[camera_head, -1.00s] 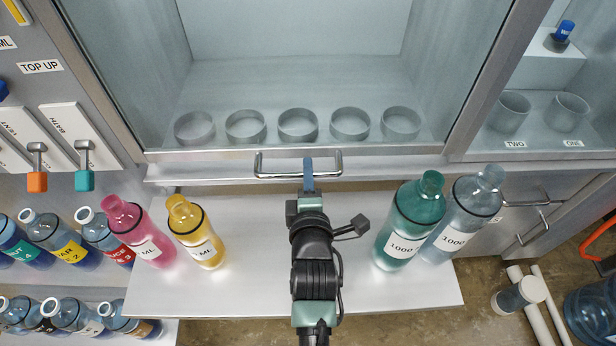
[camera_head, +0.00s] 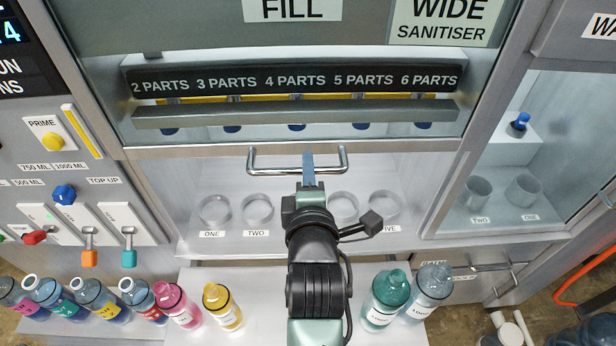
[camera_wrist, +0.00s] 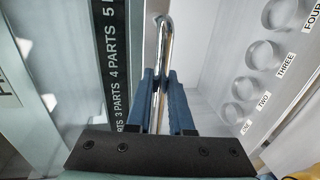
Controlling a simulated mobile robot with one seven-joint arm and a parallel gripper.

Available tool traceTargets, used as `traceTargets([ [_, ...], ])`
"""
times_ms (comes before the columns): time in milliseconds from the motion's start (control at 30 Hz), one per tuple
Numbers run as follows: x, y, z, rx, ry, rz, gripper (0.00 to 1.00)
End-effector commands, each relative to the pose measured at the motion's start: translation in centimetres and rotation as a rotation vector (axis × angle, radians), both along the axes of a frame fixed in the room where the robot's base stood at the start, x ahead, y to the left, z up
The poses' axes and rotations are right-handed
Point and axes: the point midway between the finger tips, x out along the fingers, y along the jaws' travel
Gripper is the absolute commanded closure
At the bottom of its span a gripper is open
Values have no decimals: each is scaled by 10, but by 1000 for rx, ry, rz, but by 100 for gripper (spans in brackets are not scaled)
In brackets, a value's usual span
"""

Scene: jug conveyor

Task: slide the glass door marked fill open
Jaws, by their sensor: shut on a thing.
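The glass door marked FILL (camera_head: 300,55) stands partly raised in the head view, with its bottom frame above the row of cup rings. Its chrome bar handle (camera_head: 262,170) runs along the lower edge. In the wrist view the blue fingers of my gripper (camera_wrist: 161,85) close around the chrome handle (camera_wrist: 165,45). Below the door the opening shows rings (camera_head: 258,208) with labels such as ONE and TWO; my arm hides the middle one.
A shelf below holds a pink bottle (camera_head: 178,305), a yellow bottle (camera_head: 222,307), a green bottle (camera_head: 386,299) and a clear bottle (camera_head: 428,292). Levers and knobs (camera_head: 65,195) are on the left panel. A glazed compartment (camera_head: 505,150) stands at right.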

Motion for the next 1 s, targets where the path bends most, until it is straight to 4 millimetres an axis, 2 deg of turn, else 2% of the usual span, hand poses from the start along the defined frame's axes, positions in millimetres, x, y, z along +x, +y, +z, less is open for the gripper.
traceTargets([
  [33, 1, -1, 17, 0, -9, -2, 100],
  [200, 0, -1, 29, 0, -7, -1, 100],
  [667, 0, -1, 31, 0, -5, -1, 100],
  [700, 0, -1, 31, 0, -5, -2, 75],
  [833, 0, 0, 30, 0, -3, -1, 52],
  [1000, 0, 0, 29, 0, -1, -1, 51],
])
